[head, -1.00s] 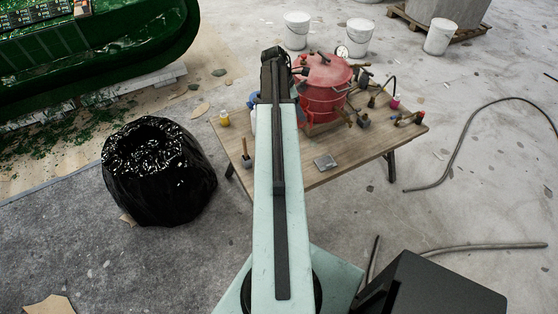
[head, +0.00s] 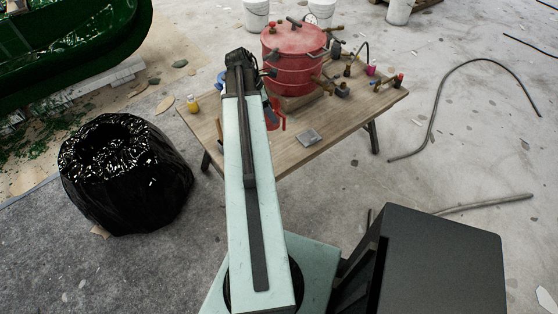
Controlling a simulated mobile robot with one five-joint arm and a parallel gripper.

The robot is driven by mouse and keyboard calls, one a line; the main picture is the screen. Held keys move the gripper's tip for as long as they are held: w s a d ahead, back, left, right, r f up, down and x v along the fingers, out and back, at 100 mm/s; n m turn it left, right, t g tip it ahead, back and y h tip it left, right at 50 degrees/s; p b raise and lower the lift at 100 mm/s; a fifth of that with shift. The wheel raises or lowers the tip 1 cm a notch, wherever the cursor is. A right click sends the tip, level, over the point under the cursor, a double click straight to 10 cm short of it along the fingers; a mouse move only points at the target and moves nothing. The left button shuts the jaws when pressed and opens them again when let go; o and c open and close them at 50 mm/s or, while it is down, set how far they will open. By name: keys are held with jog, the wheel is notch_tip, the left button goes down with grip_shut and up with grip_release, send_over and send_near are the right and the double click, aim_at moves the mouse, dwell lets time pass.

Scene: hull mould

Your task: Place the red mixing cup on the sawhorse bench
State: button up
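The red mixing cup (head: 274,116) shows just right of my arm, partly hidden by it, over the wooden top of the sawhorse bench (head: 340,122). I cannot tell whether it rests on the bench or is held. My arm reaches out over the bench, and its dark end (head: 239,60) is left of the red pressure pot. The fingers are hidden behind the arm, so their opening and any hold on the cup cannot be seen.
The red pressure pot (head: 293,58) stands at the back of the bench, with fittings to its right. A black bag-lined bin (head: 124,172) stands left. The bench's front right is clear.

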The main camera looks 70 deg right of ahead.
jog(key=s+a+f+m+b, duration=0.1)
jog(key=s+a+f+b, duration=0.25)
jog(key=f+b, duration=0.55)
jog(key=s+a+f+b, duration=0.35)
jog(key=f+b, duration=0.35)
jog(key=f, duration=0.4)
jog(key=w+d+f+b, duration=0.1)
jog(key=w+d, duration=0.1)
jog(key=d, duration=0.3)
jog(key=w+d+f+b, duration=0.2)
jog(key=d, duration=0.3)
jog(key=w+d+f+b, duration=0.1)
jog(key=w+d+b, duration=0.1)
jog(key=d, duration=0.3)
jog(key=shift+w+d+f, duration=0.2)
jog(key=shift+w+f, duration=0.05)
jog(key=shift+f, duration=0.15)
jog(key=shift+r, duration=0.3)
jog(key=shift+f, duration=0.25)
jog(key=o, duration=1.3)
jog(key=shift+r, duration=0.1)
jog(key=shift+o, duration=0.2)
